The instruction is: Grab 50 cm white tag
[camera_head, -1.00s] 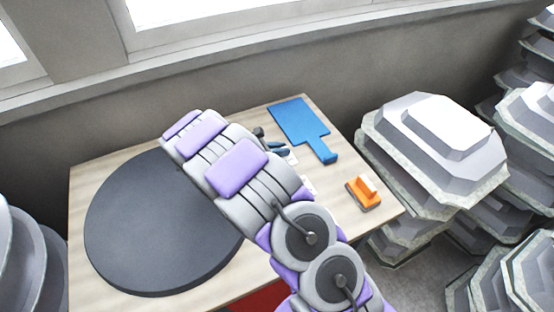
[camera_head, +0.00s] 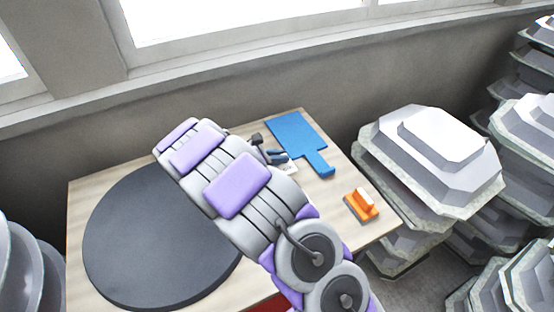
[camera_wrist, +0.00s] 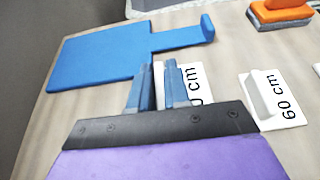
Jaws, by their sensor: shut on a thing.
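A white tag (camera_wrist: 194,88) lies under my gripper in the wrist view. Its print reads "0 cm", with the first digit hidden behind the right finger. My gripper (camera_wrist: 159,74) has its two blue fingers closed around a narrow pale raised part of this tag. The tag appears to lie flat on the table. A second white tag (camera_wrist: 272,100), marked "60 cm" and with a raised white grip, lies apart to the right. In the head view my gripper (camera_head: 276,155) is at the table's far side, with a bit of white tag (camera_head: 291,168) beside it.
A blue board with a handle (camera_head: 298,137) lies just beyond the gripper. An orange-and-grey block (camera_head: 362,204) sits near the right table edge. A large dark disc (camera_head: 150,240) covers the table's left. Stacked grey moulds (camera_head: 430,165) stand to the right.

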